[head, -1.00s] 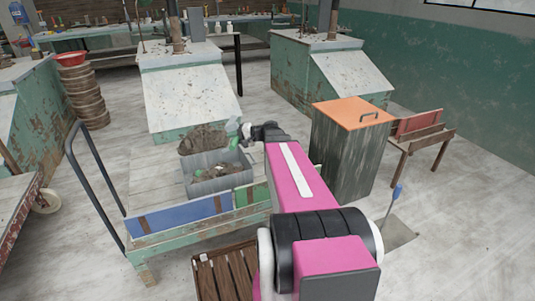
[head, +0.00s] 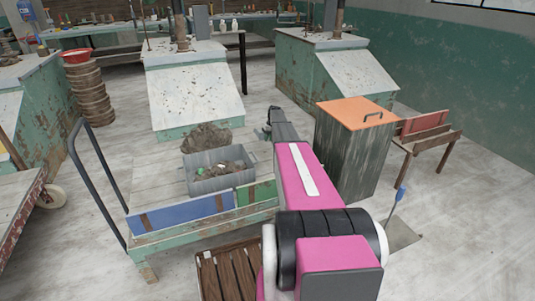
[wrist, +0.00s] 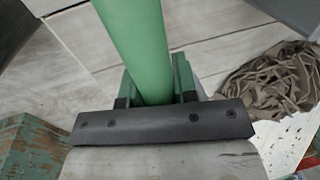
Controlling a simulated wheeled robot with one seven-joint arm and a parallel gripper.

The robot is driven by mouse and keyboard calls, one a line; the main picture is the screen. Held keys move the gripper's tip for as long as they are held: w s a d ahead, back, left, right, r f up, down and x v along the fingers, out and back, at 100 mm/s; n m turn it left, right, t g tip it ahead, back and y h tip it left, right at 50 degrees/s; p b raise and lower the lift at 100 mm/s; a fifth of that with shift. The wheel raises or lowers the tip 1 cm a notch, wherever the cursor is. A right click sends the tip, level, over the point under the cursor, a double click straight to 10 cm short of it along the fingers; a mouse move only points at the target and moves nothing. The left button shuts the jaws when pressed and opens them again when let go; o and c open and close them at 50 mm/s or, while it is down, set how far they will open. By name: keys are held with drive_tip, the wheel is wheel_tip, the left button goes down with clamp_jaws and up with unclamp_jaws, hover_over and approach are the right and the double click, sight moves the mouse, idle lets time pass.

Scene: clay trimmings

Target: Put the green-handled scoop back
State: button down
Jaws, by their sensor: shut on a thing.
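The scoop's green handle (wrist: 135,40) runs down from the top of the wrist view, and my gripper (wrist: 155,90) is shut on it. A dark bar with screws crosses below it, with a worn grey surface under that; I cannot tell whether these belong to the scoop. In the head view my gripper (head: 271,116) is in the air beyond the right end of the grey metal bin (head: 205,186), left of the orange-lidded bin. The scoop is mostly hidden there behind my arm.
The grey bin holds clay scraps and stands on a cart (head: 150,180) with blue (head: 185,211) and green (head: 258,193) front panels. A heap of trimmings (head: 206,139) lies behind it. The tall orange-lidded bin (head: 357,113) is close on the right.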

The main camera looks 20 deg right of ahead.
sight(268, 156)
drive_tip(key=x, duration=0.3)
drive_tip(key=d+x, duration=0.1)
drive_tip(key=x, duration=0.2)
drive_tip(key=d+x, duration=0.1)
drive_tip(key=x, duration=0.2)
drive_tip(key=shift+w+d+f, duration=0.1)
drive_tip(key=shift+f, duration=0.55)
drive_tip(key=shift+f, duration=0.1)
drive_tip(key=c, duration=0.9)
unclamp_jaws()
drive_tip(key=v, duration=1.2)
drive_tip(key=s+a+r, duration=0.2)
drive_tip(key=s+a, duration=0.8)
drive_tip(key=s, duration=0.6)
drive_tip(key=s+a+r+h, duration=0.1)
drive_tip(key=s+a+r, duration=0.2)
drive_tip(key=s+a, duration=0.8)
drive_tip(key=s+a+r+h, duration=0.1)
drive_tip(key=s+a+r, duration=0.2)
drive_tip(key=s+a, duration=0.7)
drive_tip(key=s, duration=1.2)
drive_tip(key=shift+a+r, duration=0.15)
drive_tip(key=shift+r, duration=0.1)
